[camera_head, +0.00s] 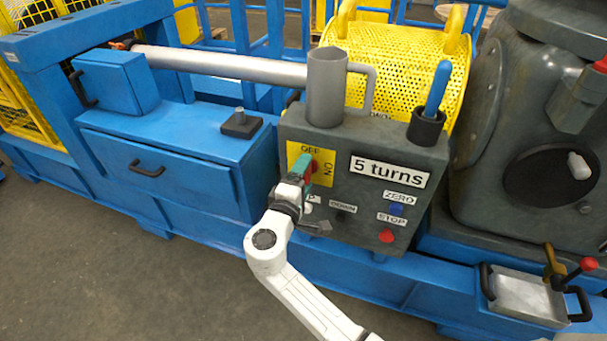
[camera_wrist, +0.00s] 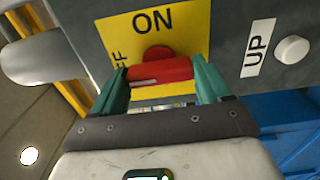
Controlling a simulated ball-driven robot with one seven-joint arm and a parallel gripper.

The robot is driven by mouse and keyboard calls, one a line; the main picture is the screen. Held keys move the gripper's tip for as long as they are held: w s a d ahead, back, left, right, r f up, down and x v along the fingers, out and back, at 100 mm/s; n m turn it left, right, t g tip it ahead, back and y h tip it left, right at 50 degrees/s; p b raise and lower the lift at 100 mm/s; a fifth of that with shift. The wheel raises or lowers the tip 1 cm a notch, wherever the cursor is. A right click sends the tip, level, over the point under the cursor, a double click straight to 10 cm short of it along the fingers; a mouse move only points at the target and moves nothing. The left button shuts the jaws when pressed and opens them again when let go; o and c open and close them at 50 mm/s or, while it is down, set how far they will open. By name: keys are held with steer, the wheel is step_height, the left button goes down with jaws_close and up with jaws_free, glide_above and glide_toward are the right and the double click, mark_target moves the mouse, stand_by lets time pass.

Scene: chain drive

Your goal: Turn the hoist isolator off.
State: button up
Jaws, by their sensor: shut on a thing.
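The hoist isolator is a red handle (camera_head: 313,164) on a yellow plate (camera_head: 294,151) on the left of the grey control box's front. In the head view, OFF is at the plate's top and ON at its right side. My gripper (camera_head: 303,172) reaches it from below, covering part of the plate. In the wrist view the red handle (camera_wrist: 160,70) sits between the green fingers of my gripper (camera_wrist: 160,80), which is shut on it. There ON reads above the handle; OFF, at left, is partly hidden by a finger. I cannot tell the handle's exact angle.
The grey control box (camera_head: 345,200) also carries a "5 turns" display (camera_head: 388,170), a blue ZERO button (camera_head: 396,209) and a red STOP button (camera_head: 386,235). A white button (camera_wrist: 292,50) marked UP is close to my gripper. A grey mug-like cup (camera_head: 327,90) stands on top.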

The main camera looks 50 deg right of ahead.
steer(key=shift+w+r, duration=0.1)
steer(key=shift+w, duration=0.05)
steer(key=o, duration=1)
steer(key=v, duration=1)
steer(key=shift+a+p, duration=0.3)
steer(key=shift+a, duration=0.05)
